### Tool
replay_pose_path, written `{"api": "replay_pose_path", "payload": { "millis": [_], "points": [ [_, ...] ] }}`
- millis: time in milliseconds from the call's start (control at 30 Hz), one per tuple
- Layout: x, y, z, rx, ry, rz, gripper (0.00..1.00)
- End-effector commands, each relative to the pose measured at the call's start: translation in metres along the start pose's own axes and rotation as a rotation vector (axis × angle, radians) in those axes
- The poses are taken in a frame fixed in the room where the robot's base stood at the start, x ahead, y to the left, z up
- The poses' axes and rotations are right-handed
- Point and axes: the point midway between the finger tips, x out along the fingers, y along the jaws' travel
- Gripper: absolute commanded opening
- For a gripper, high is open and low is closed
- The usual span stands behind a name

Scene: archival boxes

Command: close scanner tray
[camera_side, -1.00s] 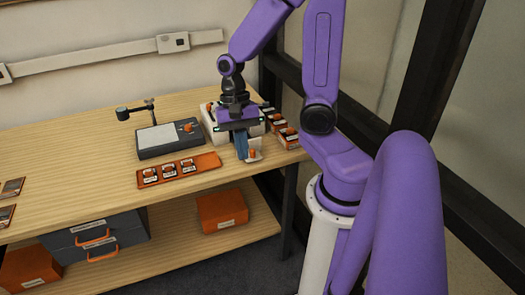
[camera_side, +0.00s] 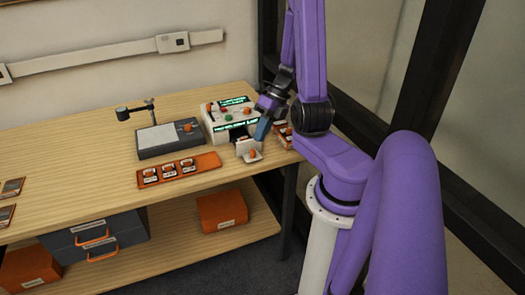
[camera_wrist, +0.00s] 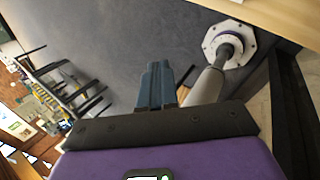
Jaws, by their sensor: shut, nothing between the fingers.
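The white scanner (camera_side: 228,122) stands near the right end of the table, with green lit displays and red and green buttons on top. Its pale tray (camera_side: 247,147) sticks out at the front, towards the table's front edge, with an orange knob (camera_side: 251,154) on its front plate. My gripper (camera_side: 261,131) is tilted, just right of the scanner and close to the tray in this view; I cannot tell whether it touches. Its blue fingers are together and empty, and they also show in the wrist view (camera_wrist: 156,82). The scanner is not recognisable in the wrist view.
A dark grey device (camera_side: 168,139) with a light plate and a stand arm is left of the scanner. An orange strip (camera_side: 208,160) with three small items lies in front of it. Orange-and-white boxes (camera_side: 284,136) are behind my gripper at right. The left tabletop is mostly clear.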

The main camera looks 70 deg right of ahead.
Motion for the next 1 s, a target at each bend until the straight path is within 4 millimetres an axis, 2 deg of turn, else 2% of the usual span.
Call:
{"api": "replay_pose_path", "payload": {
  "millis": [33,300,500,700,867,1000],
  "points": [
    [-0.002,-0.010,-0.002,0.132,-0.035,0.010,0.00],
    [-0.012,-0.054,-0.017,0.802,-0.212,0.090,0.00],
    [-0.017,-0.080,-0.034,1.224,-0.322,0.177,0.00],
    [-0.019,-0.091,-0.044,1.432,-0.374,0.231,0.00],
    [-0.016,-0.093,-0.044,1.461,-0.380,0.242,0.00],
    [-0.005,-0.093,-0.039,1.460,-0.378,0.243,0.00]
  ]
}}
